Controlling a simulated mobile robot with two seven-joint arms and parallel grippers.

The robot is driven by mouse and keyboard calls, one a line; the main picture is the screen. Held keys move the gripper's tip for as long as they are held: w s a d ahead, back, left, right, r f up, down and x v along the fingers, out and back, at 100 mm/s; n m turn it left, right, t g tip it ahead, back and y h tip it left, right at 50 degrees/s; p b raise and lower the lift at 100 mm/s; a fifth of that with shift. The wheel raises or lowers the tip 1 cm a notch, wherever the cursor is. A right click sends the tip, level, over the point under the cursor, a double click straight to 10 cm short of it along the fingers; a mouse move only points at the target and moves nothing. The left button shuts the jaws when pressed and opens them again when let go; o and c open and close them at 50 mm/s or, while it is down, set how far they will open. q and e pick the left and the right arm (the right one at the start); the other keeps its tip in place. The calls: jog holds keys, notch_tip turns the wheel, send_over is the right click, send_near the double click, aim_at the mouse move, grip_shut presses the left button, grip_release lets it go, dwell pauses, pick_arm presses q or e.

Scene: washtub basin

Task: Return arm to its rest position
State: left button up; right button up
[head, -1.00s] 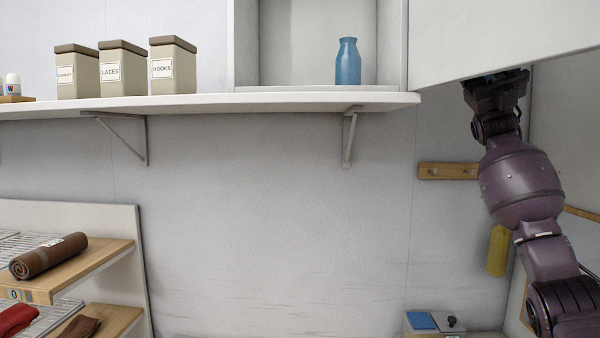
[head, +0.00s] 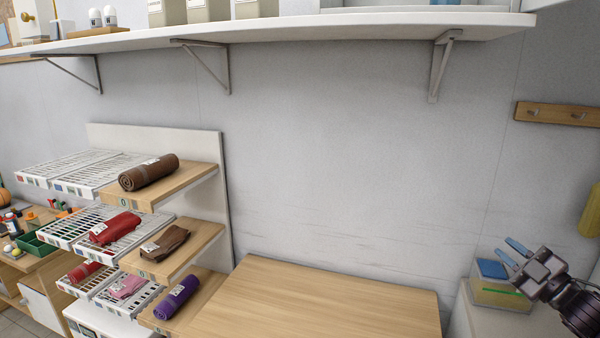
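My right gripper (head: 513,252) is at the lower right of the head view, its arm coming in from the bottom right corner. Its two blue-tipped fingers point to the upper left and stand apart, with nothing seen between them. It shows in front of a pale box with a blue top (head: 493,268), which it partly covers; I cannot tell whether they touch. My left gripper and arm are not in view.
A bare wooden tabletop (head: 315,302) lies at the bottom middle. Shelves at left hold rolled cloths, including a brown roll (head: 148,173) and a purple roll (head: 177,297). A long wall shelf (head: 330,33) crosses the top. A hook rail (head: 555,114) is at right.

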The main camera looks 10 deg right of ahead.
jog(key=s+a+f+m+g+h, duration=0.1)
jog(key=s+f+m+g+h, duration=0.5)
jog(key=s+f, duration=2)
jog(key=w+a+f+m+g, duration=0.1)
jog(key=a+f+m, duration=0.2)
jog(key=a, duration=0.7)
jog(key=w+a+f+m, duration=0.1)
jog(key=a+f+m, duration=0.2)
jog(key=a, duration=0.7)
jog(key=shift+f+m+g+h, duration=0.25)
jog(key=shift+m+g+h, duration=0.05)
jog(key=shift+m+g, duration=0.1)
jog(key=shift+a, duration=0.1)
